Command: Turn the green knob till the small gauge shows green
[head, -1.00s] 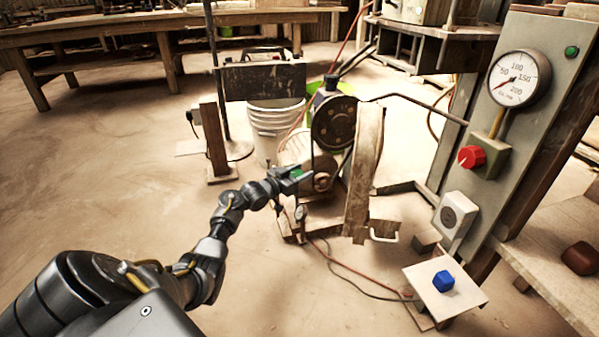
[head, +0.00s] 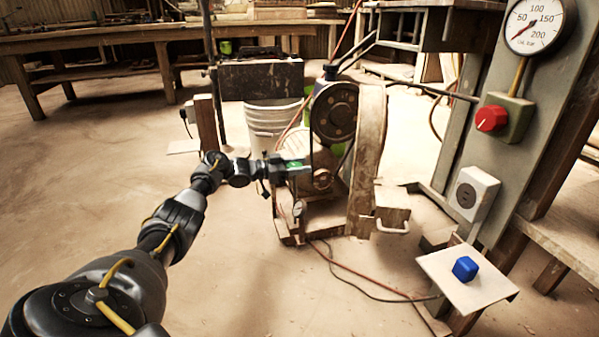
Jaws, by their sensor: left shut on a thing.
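The green knob (head: 293,164) is on the compressor-like machine in the middle of the head view, and only a small patch of it shows. My left gripper (head: 300,170) is shut on the green knob, its fingers covering most of it. The small gauge (head: 298,208) is a little pale dial low on the machine, below the gripper. It is too small to read its needle or colour. My right gripper is not in view.
A large gauge (head: 534,24) and a red knob (head: 491,118) are on the panel at the right. A blue knob (head: 465,268) stands on a small board (head: 440,262). A white bucket (head: 268,125) is behind my gripper. Hoses lie on the floor; the left floor is clear.

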